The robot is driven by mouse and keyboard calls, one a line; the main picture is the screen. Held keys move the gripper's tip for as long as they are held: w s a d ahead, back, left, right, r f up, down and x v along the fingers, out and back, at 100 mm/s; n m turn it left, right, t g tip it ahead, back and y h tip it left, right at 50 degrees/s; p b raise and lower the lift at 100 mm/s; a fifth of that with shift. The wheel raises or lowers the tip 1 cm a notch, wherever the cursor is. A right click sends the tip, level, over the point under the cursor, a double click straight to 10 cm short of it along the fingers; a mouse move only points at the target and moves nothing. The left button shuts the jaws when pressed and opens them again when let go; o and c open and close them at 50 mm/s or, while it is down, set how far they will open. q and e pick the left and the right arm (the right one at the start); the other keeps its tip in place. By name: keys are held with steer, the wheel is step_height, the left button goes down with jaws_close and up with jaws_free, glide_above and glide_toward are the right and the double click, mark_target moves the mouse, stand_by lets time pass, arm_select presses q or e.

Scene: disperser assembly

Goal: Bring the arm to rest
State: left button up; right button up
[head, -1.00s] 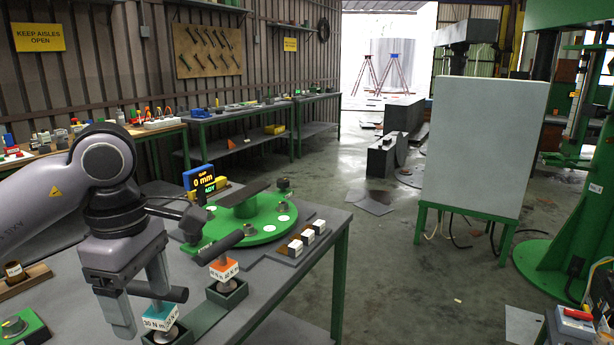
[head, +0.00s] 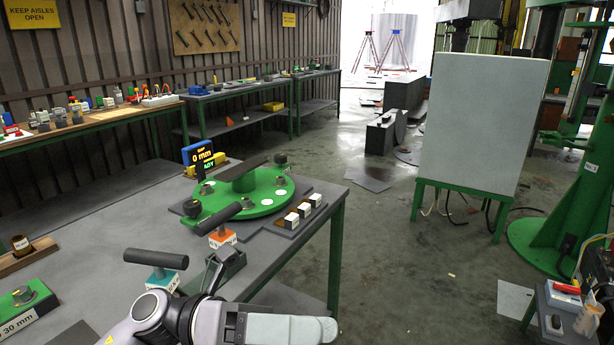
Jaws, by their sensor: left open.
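My left arm comes in along the bottom edge, and my left gripper (head: 318,330) points right, low in front of the near table (head: 110,215). Its fingers are seen from the side and overlap, with nothing visible in them. A teal-block tool with a black bar handle (head: 156,258) stands at the table's front, left of the gripper and partly hidden by my arm. A similar orange-block tool (head: 222,236) stands just behind it. A round green plate (head: 262,206) with a dark bar on top sits farther back. My right gripper is out of view.
A blue display (head: 197,152) stands behind the green plate. Small white-topped blocks (head: 304,211) sit near the table's right edge. Open floor (head: 385,245) lies to the right, before a pale panel on a green stand (head: 482,125). A small side table (head: 570,322) is at lower right.

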arm_select(q)
steer(key=w+a+f+n+t+y, duration=0.4)
steer(key=a+f+n+t, duration=0.15)
steer(key=n+t, duration=0.75)
steer(key=w+a+f+n+t+y, duration=0.45)
steer(key=f+n+t, duration=0.35)
steer(key=n, duration=1)
steer(key=s+a+f+n+g+y, duration=0.2)
steer(key=s+a+f+n+y, duration=0.1)
steer(key=f, duration=0.4)
steer(key=s+a+f+n+g+y, duration=0.2)
steer(key=s+a+f+n+y, duration=0.1)
steer(key=s+f+n, duration=0.2)
steer(key=s+a+f+n+g+y, duration=0.2)
steer(key=s+a+f+n+y, duration=0.1)
steer(key=s+f, duration=0.4)
step_height(320, 180, down, 3)
steer(key=shift+a+r+n, duration=0.1)
steer(key=shift+a+n, duration=0.35)
steer(key=shift+n, duration=0.65)
steer(key=shift+s, duration=0.1)
steer(key=c, duration=0.6)
steer(key=shift+o, duration=0.2)
steer(key=shift+a, duration=0.15)
